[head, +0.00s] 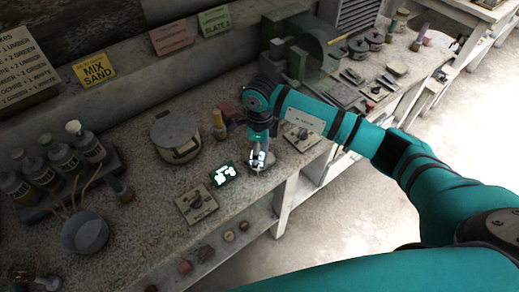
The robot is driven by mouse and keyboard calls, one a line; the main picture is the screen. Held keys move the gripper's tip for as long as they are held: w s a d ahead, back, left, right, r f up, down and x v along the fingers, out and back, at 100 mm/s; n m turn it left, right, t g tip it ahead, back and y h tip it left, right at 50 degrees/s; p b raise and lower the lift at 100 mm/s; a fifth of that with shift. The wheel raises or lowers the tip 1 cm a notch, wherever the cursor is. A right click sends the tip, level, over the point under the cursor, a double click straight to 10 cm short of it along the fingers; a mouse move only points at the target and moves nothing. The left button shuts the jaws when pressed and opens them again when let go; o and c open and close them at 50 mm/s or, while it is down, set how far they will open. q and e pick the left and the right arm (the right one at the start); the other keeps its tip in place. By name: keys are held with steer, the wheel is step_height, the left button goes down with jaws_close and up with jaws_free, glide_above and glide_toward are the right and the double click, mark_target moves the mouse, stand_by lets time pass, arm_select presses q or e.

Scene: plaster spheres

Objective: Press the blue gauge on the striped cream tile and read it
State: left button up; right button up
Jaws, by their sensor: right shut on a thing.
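My right gripper (260,160) reaches down to the bench near its front edge, at the middle of the head view. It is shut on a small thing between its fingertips. The fingers mostly hide this thing, so I cannot tell whether it is the blue gauge. Just left of the gripper lies a dark green tile (224,174) with bright white patches. A cream-grey tile (196,204) with dark marks lies further left, and a similar one (302,136) lies to the right. I cannot make out clear stripes on either. My left gripper is out of view.
A round lidded pot (176,136) stands behind the tiles. Several bottles (59,156) in a rack and a grey bowl (85,232) with sticks are at left. A green machine (306,50) stands at the back. A lower shelf (225,250) holds small jars.

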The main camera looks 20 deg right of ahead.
steer(key=shift+s+f, duration=0.1)
steer(key=shift+s, duration=0.05)
steer(key=shift+r+p, duration=0.65)
steer(key=shift+r, duration=0.3)
steer(key=shift+r+p, duration=1.35)
steer(key=shift+r, duration=1.25)
steer(key=shift+s+d+r+n, duration=0.15)
steer(key=shift+r+n, duration=0.3)
steer(key=shift+n, duration=0.45)
steer(key=s+d+r+n+b, duration=0.1)
steer(key=s+r+n, duration=0.3)
steer(key=n, duration=0.7)
steer(key=s+d+r+n, duration=0.2)
steer(key=s+r+n, duration=0.2)
steer(key=s+n, duration=0.5)
steer(key=shift+s+d+n+b, duration=0.15)
steer(key=shift+d+n+b, duration=0.25)
steer(key=shift+n, duration=0.6)
